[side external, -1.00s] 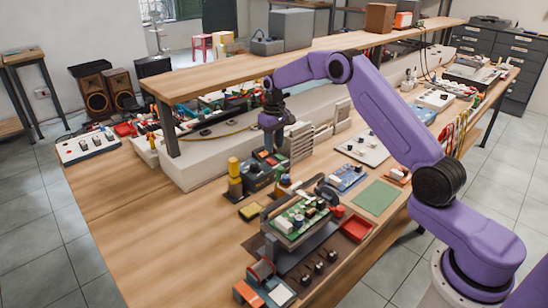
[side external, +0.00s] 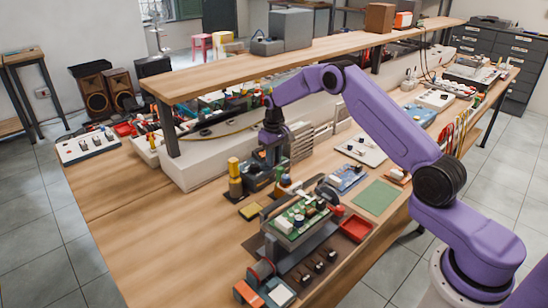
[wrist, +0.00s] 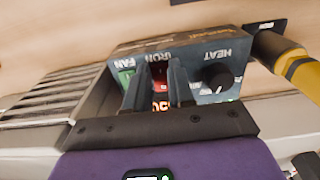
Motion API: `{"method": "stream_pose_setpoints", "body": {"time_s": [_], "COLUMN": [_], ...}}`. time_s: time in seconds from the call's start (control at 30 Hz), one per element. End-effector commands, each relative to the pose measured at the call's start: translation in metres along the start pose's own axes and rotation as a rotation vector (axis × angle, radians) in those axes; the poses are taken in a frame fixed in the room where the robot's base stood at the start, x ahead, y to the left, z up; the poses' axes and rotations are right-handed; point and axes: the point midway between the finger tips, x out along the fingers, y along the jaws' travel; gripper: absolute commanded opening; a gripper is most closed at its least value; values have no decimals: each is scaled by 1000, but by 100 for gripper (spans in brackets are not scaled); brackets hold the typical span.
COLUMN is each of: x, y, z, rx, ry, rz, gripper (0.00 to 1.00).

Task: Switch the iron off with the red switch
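The soldering station (side external: 258,182) is a dark box on the bench, with my gripper (side external: 268,158) low over it. In the wrist view the station (wrist: 190,48) shows the labels FAN, IRON and HEAT. A dark red switch (wrist: 160,72) sits under IRON and shows between the fingertips of my gripper (wrist: 157,78). My fingers are apart with a narrow gap, and nothing is visibly held. Whether a fingertip touches the switch I cannot tell. A red lit display (wrist: 161,103) shows partly between the fingers.
A black knob (wrist: 216,77) is right of the switch, under HEAT. A yellow and black handle (wrist: 288,62) stands close by; it also shows beside the station in the side view (side external: 234,168). A circuit board (side external: 298,215) is in front. Bare bench lies to the left.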

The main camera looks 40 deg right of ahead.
Motion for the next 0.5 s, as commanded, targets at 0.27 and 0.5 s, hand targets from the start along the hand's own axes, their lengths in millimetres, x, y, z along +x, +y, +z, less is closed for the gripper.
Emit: {"method": "stream_pose_setpoints", "body": {"time_s": [0.27, 0.5], "x": [0, 0], "y": [0, 0], "z": [-4, -7], "rx": [-1, -2], "ry": [-50, -123], "rz": [0, 0], "gripper": [0, 0]}}
